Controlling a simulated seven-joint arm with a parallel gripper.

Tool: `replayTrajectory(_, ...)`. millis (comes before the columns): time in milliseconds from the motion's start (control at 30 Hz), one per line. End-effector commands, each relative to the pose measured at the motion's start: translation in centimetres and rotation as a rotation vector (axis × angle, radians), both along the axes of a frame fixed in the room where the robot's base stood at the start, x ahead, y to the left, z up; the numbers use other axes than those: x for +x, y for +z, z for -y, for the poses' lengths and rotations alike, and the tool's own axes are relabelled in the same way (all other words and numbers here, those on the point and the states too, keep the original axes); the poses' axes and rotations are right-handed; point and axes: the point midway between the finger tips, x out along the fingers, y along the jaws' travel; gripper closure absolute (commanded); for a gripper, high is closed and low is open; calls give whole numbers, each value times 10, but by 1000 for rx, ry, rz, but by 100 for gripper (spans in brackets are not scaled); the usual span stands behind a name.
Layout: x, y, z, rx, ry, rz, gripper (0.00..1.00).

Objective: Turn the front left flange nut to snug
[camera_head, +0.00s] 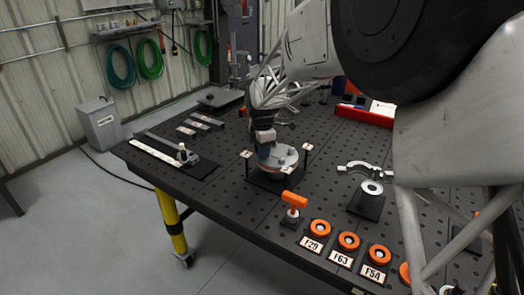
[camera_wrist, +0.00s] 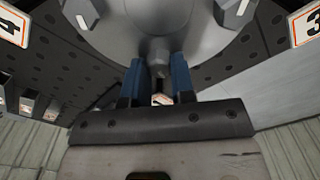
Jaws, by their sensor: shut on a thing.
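A round grey metal flange (camera_head: 287,158) sits on a dark base on the black perforated table, with small number tags around it. My gripper (camera_head: 264,155) is down at its left side. In the wrist view, the two blue fingers of my gripper (camera_wrist: 159,70) point at the flange face (camera_wrist: 205,62), shut on a flange nut at its rim. That nut is mostly hidden between the fingers, so its seating cannot be seen. Two other nuts, one at upper left (camera_wrist: 80,12) and one at upper right (camera_wrist: 236,12), show on the flange, apart from the fingers.
An orange T-handled tool (camera_head: 294,200) stands in front of the flange. Orange rings (camera_head: 320,228) with tags line the front edge. A metal ring on a dark stand (camera_head: 371,188) and a silver clamp (camera_head: 362,166) are to the right. A rail fixture (camera_head: 160,150) lies left.

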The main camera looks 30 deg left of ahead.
Motion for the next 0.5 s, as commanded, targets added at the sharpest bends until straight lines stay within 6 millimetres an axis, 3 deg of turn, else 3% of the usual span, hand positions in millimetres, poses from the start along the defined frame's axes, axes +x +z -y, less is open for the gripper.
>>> replayTrajectory(500,1,0,-1,1,-331,0,100)
